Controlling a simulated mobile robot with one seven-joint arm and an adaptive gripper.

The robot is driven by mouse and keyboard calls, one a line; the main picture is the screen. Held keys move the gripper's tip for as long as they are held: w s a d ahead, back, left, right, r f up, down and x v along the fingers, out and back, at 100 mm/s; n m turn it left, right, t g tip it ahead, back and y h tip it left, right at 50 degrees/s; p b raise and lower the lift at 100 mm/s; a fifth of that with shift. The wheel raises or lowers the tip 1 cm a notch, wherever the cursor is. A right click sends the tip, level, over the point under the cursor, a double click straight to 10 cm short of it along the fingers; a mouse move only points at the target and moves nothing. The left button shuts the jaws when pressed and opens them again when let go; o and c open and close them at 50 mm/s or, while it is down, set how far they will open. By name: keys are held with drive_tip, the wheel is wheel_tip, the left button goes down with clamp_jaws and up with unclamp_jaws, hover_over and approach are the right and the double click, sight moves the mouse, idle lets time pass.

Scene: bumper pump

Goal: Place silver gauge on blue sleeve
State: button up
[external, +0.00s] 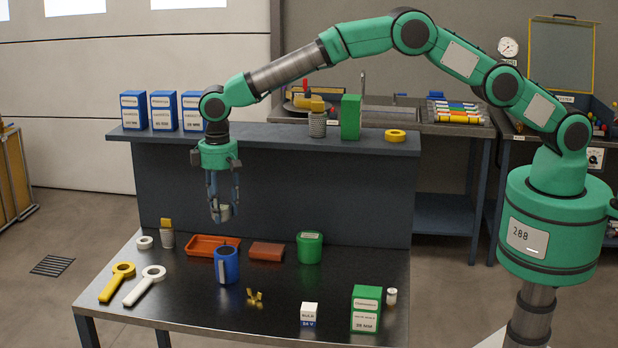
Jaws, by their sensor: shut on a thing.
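My gripper (222,208) points down above the back left of the table and is shut on a small silver-grey thing (225,212), which looks like the silver gauge. The fingers partly hide it, so its face cannot be made out. The blue sleeve (227,268) stands upright on the table below the gripper, with a dark top and a grey strip down its side. The held thing is above the blue sleeve in the picture and apart from it. The exact sideways offset cannot be told from this one view.
Near the sleeve are an orange tray (199,253), a brown block (266,252), a green canister (310,247) and brass pieces (255,297). Yellow (113,288) and white (138,292) handled rings lie left. A raised shelf (270,143) with boxes runs behind.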

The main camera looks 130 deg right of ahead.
hover_over(226, 250)
drive_tip(key=shift+a+f, duration=0.1)
drive_tip(key=shift+f, duration=3)
drive_tip(key=shift+f+p, duration=0.3)
drive_tip(key=shift+f, duration=1.6)
drive_tip(key=shift+f, duration=0.1)
drive_tip(key=o, duration=1.3)
drive_tip(key=shift+c, duration=0.2)
wheel_tip(226, 250, up, 12)
drive_tip(key=shift+r+b, duration=0.1)
drive_tip(key=shift+b, duration=0.3)
